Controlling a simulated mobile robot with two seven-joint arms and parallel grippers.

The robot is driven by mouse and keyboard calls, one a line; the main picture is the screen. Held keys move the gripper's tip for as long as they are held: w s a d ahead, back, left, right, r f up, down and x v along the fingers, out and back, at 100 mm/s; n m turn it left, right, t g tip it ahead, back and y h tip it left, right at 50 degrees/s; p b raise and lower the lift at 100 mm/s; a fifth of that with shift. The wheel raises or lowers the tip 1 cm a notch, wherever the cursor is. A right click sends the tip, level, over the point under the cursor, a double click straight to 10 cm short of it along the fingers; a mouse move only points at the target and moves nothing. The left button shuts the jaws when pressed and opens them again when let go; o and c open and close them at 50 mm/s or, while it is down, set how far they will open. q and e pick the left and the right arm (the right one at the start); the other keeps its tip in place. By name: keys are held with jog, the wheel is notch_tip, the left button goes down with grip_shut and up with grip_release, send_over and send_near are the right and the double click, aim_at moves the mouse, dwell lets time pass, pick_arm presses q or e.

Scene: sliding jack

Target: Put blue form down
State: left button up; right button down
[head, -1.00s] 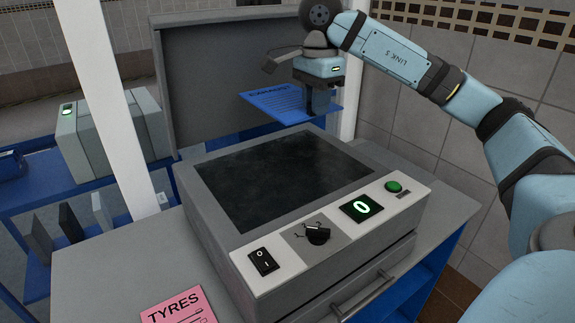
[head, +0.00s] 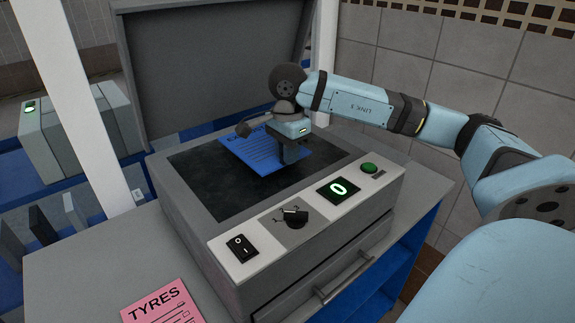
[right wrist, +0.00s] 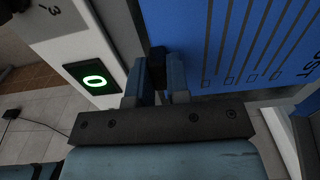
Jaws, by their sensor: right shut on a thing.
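The blue form (head: 258,150) is a flat sheet with dark printed lines. In the head view it is over the dark glass (head: 215,187) of the copier-like machine; whether it touches the glass I cannot tell. My right gripper (head: 288,157) is shut on the form's right edge. In the right wrist view the form (right wrist: 235,40) fills the upper right, and the gripper (right wrist: 158,72) pinches its edge. The hand hides part of the form. My left gripper is not in view.
The machine's lid (head: 210,70) stands open behind the glass. Its front panel has a switch (head: 240,248), a knob (head: 294,215), a display reading 0 (head: 338,190) and a green button (head: 369,168). A pink TYRES form (head: 160,306) lies on the counter in front. A white post (head: 62,100) stands at left.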

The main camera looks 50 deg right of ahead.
aim_at(288, 179)
notch_tip(288, 179, down, 4)
jog(key=shift+f+p, duration=0.1)
jog(key=shift+p, duration=0.2)
jog(key=shift+f+b, duration=0.15)
jog(key=shift+b, duration=0.15)
jog(key=c, duration=1.1)
grip_release()
